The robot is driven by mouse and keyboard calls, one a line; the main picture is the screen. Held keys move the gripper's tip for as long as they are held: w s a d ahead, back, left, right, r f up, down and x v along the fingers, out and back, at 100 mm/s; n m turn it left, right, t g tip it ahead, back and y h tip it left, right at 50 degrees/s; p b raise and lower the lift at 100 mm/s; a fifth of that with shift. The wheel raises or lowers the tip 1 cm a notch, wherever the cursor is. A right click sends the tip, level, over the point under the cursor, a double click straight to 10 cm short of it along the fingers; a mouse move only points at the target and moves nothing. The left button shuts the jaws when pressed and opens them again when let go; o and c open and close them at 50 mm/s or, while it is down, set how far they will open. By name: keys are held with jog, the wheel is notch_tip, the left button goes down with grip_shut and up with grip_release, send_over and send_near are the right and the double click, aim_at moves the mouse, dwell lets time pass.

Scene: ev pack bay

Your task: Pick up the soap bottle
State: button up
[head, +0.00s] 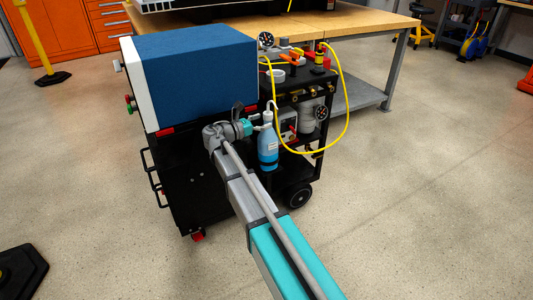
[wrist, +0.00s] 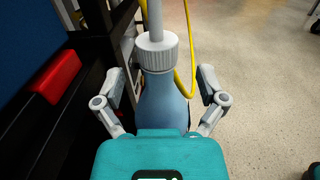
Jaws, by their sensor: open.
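The soap bottle (head: 267,148) is blue with a pale pump top and a label, upright against the side of a black cart in the head view. In the wrist view the bottle (wrist: 161,100) stands between the two fingers, with its ribbed white collar and pump stem above. My gripper (wrist: 161,92) is open, one finger on each side of the bottle, with no clear contact seen. In the head view my gripper (head: 254,122) is at the bottle's upper left, partly hidden by my arm. The bottle's lower part is hidden in the wrist view by the gripper body.
The black cart (head: 180,190) carries a blue box (head: 195,70), gauges and fittings. A yellow hose (head: 347,110) loops at its right and passes behind the bottle. A red block (wrist: 55,77) is left of the gripper.

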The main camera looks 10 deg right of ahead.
jog(key=shift+x, duration=1.15)
jog(key=shift+c, duration=0.2)
grip_shut()
